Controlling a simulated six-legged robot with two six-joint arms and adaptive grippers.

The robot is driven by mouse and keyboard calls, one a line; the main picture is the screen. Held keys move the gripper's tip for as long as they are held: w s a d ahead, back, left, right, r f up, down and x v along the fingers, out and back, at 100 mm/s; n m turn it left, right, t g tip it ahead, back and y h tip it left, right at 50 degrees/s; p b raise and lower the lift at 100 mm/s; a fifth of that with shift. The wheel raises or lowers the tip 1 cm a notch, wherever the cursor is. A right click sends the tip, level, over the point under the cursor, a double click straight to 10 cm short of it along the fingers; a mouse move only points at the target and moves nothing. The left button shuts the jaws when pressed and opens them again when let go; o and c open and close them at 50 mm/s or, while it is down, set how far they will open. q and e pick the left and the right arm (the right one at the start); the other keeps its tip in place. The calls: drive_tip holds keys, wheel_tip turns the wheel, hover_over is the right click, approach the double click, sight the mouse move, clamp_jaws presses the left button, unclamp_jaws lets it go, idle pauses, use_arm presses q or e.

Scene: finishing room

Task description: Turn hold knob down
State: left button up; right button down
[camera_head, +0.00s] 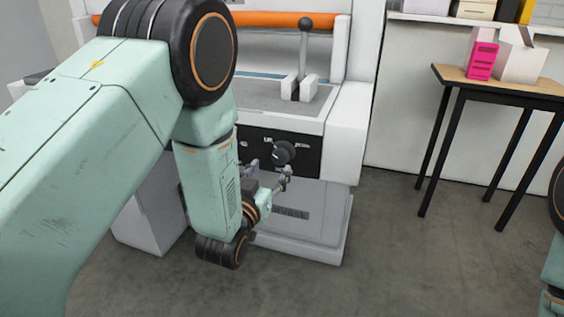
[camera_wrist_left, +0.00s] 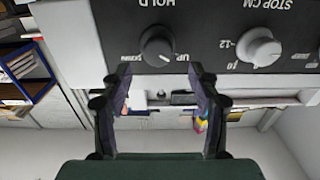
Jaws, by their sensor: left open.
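The hold knob (camera_head: 284,152) is a dark round knob on the black front panel (camera_head: 310,165) of a white machine. In the left wrist view, which shows the panel upside down, the hold knob (camera_wrist_left: 157,45) has HOLD, UP and DOWN lettering around it. My left gripper (camera_head: 270,172) is open and empty, in front of and slightly below the knob. In the wrist view the left gripper's fingertips (camera_wrist_left: 160,72) are spread either side of the knob's line, apparently short of it. My right gripper is out of view.
A pale stop knob (camera_wrist_left: 258,47) with numbers sits beside the hold knob. A lever (camera_head: 305,50) stands on the machine top, before an orange bar (camera_head: 270,20). A wooden-topped table (camera_head: 505,83) with a pink box (camera_head: 482,61) stands right. The floor between is clear.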

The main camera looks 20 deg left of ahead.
sight(279, 159)
use_arm(q)
drive_tip(key=w, duration=0.2)
drive_tip(key=w+b, duration=0.1)
drive_tip(key=w, duration=0.1)
drive_tip(key=shift+w+d+f, duration=0.2)
drive_tip(key=shift+w, duration=0.15)
drive_tip(key=shift+w+a+r, duration=0.1)
drive_tip(key=shift+w, duration=0.65)
drive_tip(key=c, duration=1.2)
drive_tip(key=shift+o, duration=0.2)
